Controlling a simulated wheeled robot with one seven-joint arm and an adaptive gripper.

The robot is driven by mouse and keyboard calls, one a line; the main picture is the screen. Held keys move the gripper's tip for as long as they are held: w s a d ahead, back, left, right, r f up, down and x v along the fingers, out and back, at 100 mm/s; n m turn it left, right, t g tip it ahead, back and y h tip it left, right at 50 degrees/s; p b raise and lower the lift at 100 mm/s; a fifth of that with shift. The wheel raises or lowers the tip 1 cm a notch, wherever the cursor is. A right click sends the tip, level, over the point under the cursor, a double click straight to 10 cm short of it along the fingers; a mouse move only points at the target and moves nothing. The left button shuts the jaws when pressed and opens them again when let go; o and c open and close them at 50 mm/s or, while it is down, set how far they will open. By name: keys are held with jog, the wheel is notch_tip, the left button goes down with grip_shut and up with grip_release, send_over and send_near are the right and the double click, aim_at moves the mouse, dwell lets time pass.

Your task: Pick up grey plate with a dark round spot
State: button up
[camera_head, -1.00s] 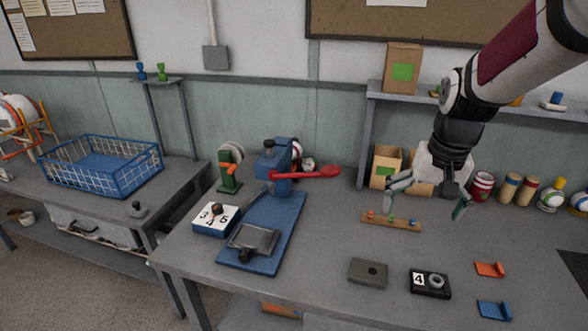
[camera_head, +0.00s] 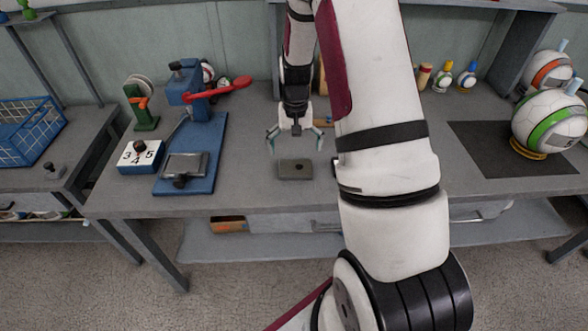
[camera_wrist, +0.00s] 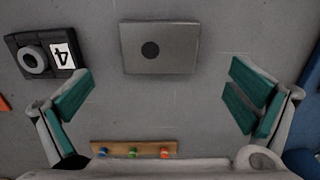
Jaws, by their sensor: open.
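The grey plate with a dark round spot (camera_head: 295,169) lies flat on the grey table near its front edge. In the wrist view the plate (camera_wrist: 180,48) shows at the top middle, its dark spot left of its centre. My gripper (camera_head: 294,143) is open and empty, above the table and just behind the plate in the head view. In the wrist view its green-padded fingers (camera_wrist: 158,98) are spread wide, with bare table between them. The plate is beyond the fingertips and apart from them.
A black block marked 4 with a ring (camera_wrist: 47,53) lies left of the plate in the wrist view. A wooden strip with coloured knobs (camera_wrist: 134,149) lies near the gripper's base. The blue press (camera_head: 197,150) stands to the left in the head view.

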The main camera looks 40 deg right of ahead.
aim_at(295, 167)
jog(key=shift+f+p, duration=0.4)
jog(key=shift+f, duration=3.1)
jog(key=c, duration=1.4)
